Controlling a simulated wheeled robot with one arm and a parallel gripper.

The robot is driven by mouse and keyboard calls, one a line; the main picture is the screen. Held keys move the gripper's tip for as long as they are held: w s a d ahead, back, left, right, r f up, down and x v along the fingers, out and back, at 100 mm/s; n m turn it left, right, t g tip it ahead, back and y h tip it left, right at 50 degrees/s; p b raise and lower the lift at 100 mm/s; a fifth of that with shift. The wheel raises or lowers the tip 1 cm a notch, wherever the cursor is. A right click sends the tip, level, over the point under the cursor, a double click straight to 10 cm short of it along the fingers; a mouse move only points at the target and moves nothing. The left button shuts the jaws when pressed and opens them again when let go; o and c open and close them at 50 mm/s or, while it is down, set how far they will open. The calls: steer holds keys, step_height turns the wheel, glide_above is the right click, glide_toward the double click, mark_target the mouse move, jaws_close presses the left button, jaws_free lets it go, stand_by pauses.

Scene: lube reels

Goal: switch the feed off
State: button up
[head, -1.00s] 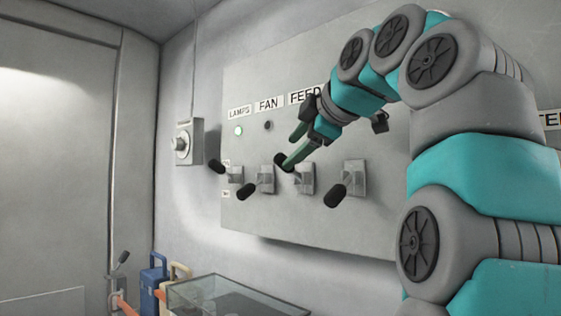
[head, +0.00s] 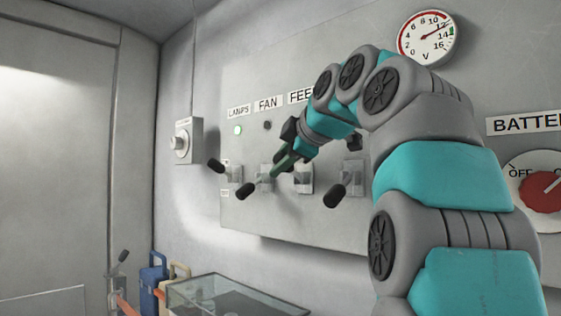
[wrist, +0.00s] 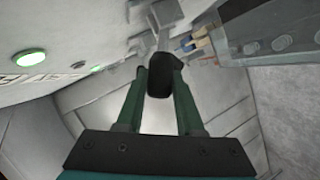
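The FEED label (head: 301,96) is on the grey wall panel, partly covered by my arm. Below it, the feed lever's bracket (head: 303,178) shows, but its handle is hidden behind my gripper in the head view. My gripper (head: 275,172) reaches in from the right. In the wrist view my gripper's green fingers (wrist: 160,85) lie on both sides of a black lever knob (wrist: 160,78), seemingly the feed lever's. The fingers look closed against it, with almost no gap. A large lit green lamp (wrist: 30,57) shows at the left of the wrist view.
The fan lever (head: 246,193) is close left of my gripper and the lamps lever (head: 216,166) farther left. Another lever (head: 334,195) stands to the right. A round gauge (head: 426,37) and red battery switch (head: 541,190) are at right. A glass-topped box (head: 235,294) is below.

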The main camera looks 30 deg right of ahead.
jaws_close()
stand_by(0.9)
